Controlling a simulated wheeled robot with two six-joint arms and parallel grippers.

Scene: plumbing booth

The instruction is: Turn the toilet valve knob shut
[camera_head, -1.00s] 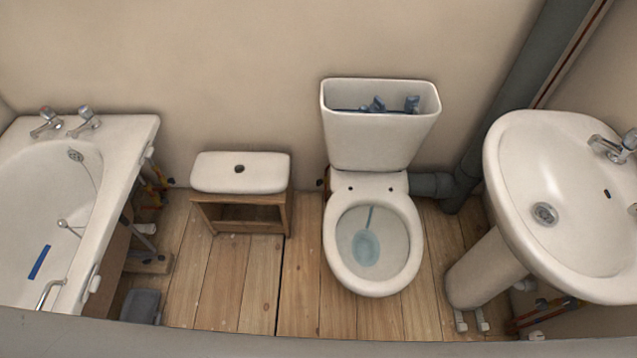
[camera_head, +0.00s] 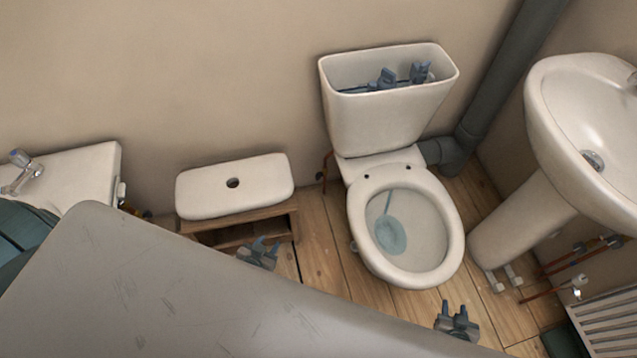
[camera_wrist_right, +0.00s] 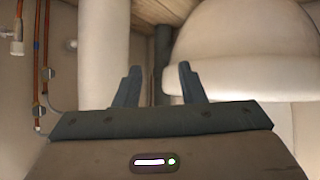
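The white toilet (camera_head: 405,225) stands against the wall with its open cistern (camera_head: 385,120) above the bowl. I cannot make out a valve knob clearly. My left gripper (camera_head: 260,246) is open and empty in front of the wooden stool, left of the bowl. My right gripper (camera_head: 457,312) is open and empty, in front and to the right of the bowl. In the right wrist view its two fingers (camera_wrist_right: 159,85) are spread with nothing between them.
A stool with the white cistern lid (camera_head: 235,187) stands left of the toilet. The sink (camera_head: 590,130) on its pedestal is at the right, with copper pipes below. My grey body covers the lower left. Bare floorboards (camera_head: 315,235) lie between stool and toilet.

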